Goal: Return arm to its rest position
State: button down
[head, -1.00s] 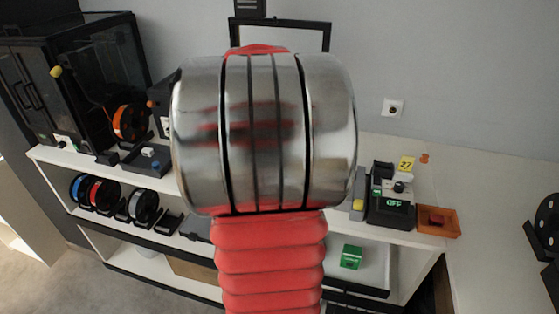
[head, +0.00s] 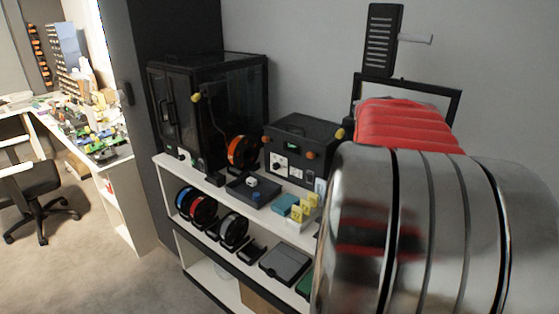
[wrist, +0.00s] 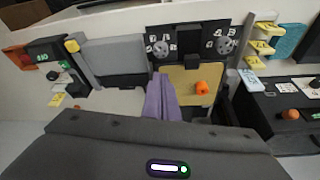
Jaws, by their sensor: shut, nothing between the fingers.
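My arm fills the right side of the head view. Its large silver joint (head: 410,220) is close to the camera, and its red ribbed sleeve (head: 410,125) shows above and behind the joint. My gripper is hidden in the head view. In the wrist view its dark grey body crosses the bottom, and the purple fingers of my gripper (wrist: 162,84) are shut together with nothing visible between them. Beyond the fingertips is a tan plate with an orange knob (wrist: 201,87); I cannot tell the exact gap, but no contact shows.
A white shelf (head: 228,213) holds a black glass-fronted cabinet (head: 215,105), a black control box (head: 300,145), yellow and teal items, and filament spools (head: 197,205). A black frame stands behind my arm. Grey floor (head: 90,265) is open at lower left.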

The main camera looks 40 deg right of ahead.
dwell(0.3)
jog(key=w+a+f+n+t+y, duration=0.1)
jog(key=w+a+f+n+t, duration=0.15)
jog(key=a+n, duration=0.65)
jog(key=w+a+f+n+t, duration=0.1)
jog(key=w+a+f+n, duration=0.2)
jog(key=a, duration=1.2)
jog(key=a+r+n+t+y, duration=0.2)
jog(key=a+n, duration=0.5)
jog(key=a, duration=1.3)
jog(key=shift+s+a+r+y, duration=0.2)
jog(key=shift+s+r+y, duration=0.1)
jog(key=shift+r+y, duration=0.1)
jog(key=shift+t, duration=0.25)
